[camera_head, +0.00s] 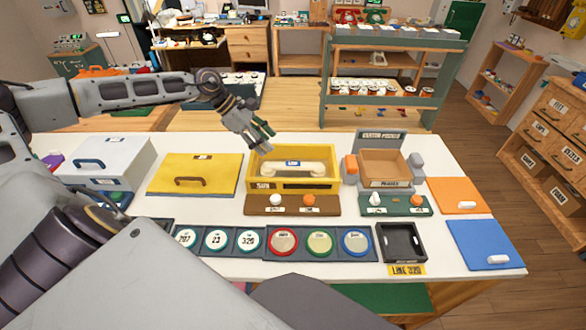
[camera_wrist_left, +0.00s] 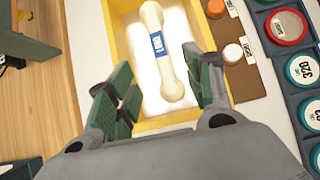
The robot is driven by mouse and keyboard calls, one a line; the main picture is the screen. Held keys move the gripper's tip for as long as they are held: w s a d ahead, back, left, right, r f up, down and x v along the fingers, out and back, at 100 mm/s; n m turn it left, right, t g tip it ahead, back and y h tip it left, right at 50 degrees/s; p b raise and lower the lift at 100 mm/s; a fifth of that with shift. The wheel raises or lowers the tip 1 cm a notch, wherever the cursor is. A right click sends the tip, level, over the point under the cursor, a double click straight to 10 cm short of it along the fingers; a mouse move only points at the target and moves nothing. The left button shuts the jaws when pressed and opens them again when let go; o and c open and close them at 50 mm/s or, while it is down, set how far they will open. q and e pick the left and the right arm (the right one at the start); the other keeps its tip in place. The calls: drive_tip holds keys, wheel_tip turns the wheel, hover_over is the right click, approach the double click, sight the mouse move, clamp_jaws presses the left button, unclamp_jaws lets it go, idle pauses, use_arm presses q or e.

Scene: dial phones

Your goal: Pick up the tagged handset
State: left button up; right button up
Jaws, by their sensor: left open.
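A cream handset (camera_head: 314,168) with a blue tag lies in an open yellow box (camera_head: 321,183) on the white table. In the left wrist view, the handset (camera_wrist_left: 173,82) shows its blue tag at mid-length, and the box (camera_wrist_left: 118,22) surrounds it. My left gripper (camera_head: 265,141) is above the box's back left corner, apart from the handset. In the left wrist view, its green-padded fingers (camera_wrist_left: 164,78) are spread, with the handset's lower part showing between them and nothing held. My right gripper is not in view.
A yellow lid with a brown handle (camera_head: 189,182) lies left of the box, beside a white case (camera_head: 110,165). A brown block with two knobs (camera_head: 292,208) stands in front. Round dials (camera_head: 283,242) line the front.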

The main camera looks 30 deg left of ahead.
sight(292, 164)
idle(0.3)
use_arm(q)
drive_tip(key=shift+w+f, duration=0.1)
drive_tip(key=shift+x, duration=4.2)
drive_tip(key=shift+x, duration=2.6)
drive_tip(key=shift+d, duration=0.1)
clamp_jaws()
